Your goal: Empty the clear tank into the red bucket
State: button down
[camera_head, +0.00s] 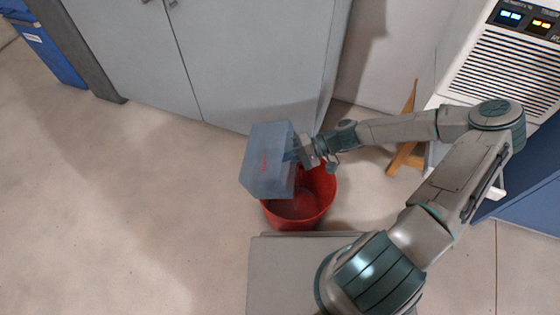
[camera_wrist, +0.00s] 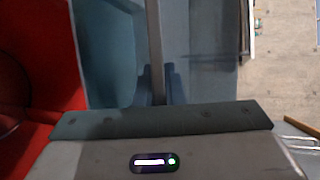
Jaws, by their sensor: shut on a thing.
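The clear tank (camera_head: 262,165) is a bluish see-through box. It is held tilted over the left and back part of the red bucket (camera_head: 305,213), which stands on the floor. My gripper (camera_head: 293,153) is shut on the tank's wall on its right side. In the wrist view, the tank's wall (camera_wrist: 110,50) fills the middle, with my gripper (camera_wrist: 158,85) closed around its edge. The red bucket (camera_wrist: 40,60) shows at the left there. Whether any liquid is in the tank or flowing out cannot be told. The part of the bucket I see inside shows a dark reddish bottom.
A grey cabinet (camera_head: 220,60) stands just behind the bucket. A white dehumidifier-like unit (camera_head: 510,70) with lit displays stands at the right, next to a wooden piece (camera_head: 405,150). A blue bin (camera_head: 45,50) is at the far left. The floor (camera_head: 120,220) at left is clear.

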aim_at(292, 172)
jog(key=shift+s+d+f+n+g+y+b, duration=0.1)
jog(key=shift+d+f+n+y+b, duration=0.25)
jog(key=shift+y+b, duration=0.3)
jog(key=shift+w+d+f+n+g+y+b, duration=0.15)
jog(key=shift+f+y+b, duration=0.25)
jog(key=shift+b, duration=0.45)
jog(key=shift+s+d+f+n+g+y+b, duration=0.15)
jog(key=shift+d+f+y+b, duration=0.2)
jog(key=shift+y+b, duration=0.3)
jog(key=shift+d+y+b, duration=0.25)
jog(key=shift+y+b, duration=0.15)
jog(key=shift+b, duration=0.15)
jog(key=shift+s+d+r+n+y, duration=0.15)
jog(key=shift+d+n+y, duration=0.3)
jog(key=shift+y, duration=0.25)
jog(key=shift+d+g, duration=0.1)
jog(key=shift+g, duration=0.2)
